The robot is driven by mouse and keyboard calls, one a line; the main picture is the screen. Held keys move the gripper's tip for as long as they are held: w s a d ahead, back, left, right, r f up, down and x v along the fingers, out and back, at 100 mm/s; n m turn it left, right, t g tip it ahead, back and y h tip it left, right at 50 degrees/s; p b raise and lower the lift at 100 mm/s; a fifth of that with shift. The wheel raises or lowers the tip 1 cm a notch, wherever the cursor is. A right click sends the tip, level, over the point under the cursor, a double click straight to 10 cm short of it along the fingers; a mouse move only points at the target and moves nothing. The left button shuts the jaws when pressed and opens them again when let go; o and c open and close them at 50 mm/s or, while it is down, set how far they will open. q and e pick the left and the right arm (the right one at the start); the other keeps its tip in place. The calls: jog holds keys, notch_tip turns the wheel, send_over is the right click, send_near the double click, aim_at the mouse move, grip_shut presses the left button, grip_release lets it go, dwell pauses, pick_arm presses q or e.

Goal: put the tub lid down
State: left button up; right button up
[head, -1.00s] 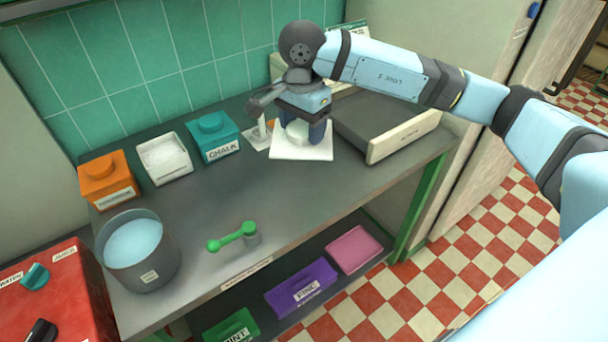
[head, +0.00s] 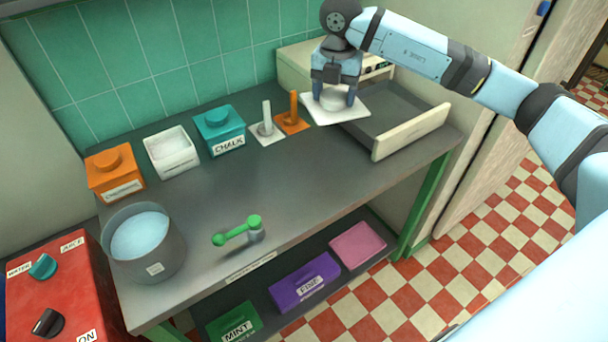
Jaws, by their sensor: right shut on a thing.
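My right gripper (head: 336,96) is shut on the round knob of the white square tub lid (head: 352,113). It holds the lid roughly level at the back right of the counter, beside and partly over the left edge of the open drawer. A gap under the lid is hard to judge. A white tub (head: 171,158) stands uncovered on the counter with pale contents, between an orange lidded tub (head: 115,178) and a teal lidded tub labelled CHALK (head: 220,136). My left gripper is out of view.
A white upright post (head: 267,118) and an orange one (head: 293,112) stand on square bases left of the lid. The open drawer (head: 410,133) juts out at right. A grey pot (head: 146,255) and a green-handled tool (head: 238,231) are in front. The mid-counter (head: 285,175) is clear.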

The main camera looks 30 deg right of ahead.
aim_at(329, 170)
jog(key=shift+w+d+m, duration=0.1)
jog(key=shift+d+m, duration=0.05)
jog(key=shift+m, duration=0.35)
jog(key=shift+f, duration=0.2)
jog(key=shift+m, duration=0.3)
notch_tip(329, 170, down, 20)
jog(key=shift+d+r+p, duration=0.1)
jog(key=shift+r+p, duration=0.1)
jog(key=shift+p, duration=0.1)
jog(key=shift+f, duration=0.2)
jog(key=o, duration=0.9)
jog(key=shift+o, duration=0.2)
jog(key=shift+r, duration=0.1)
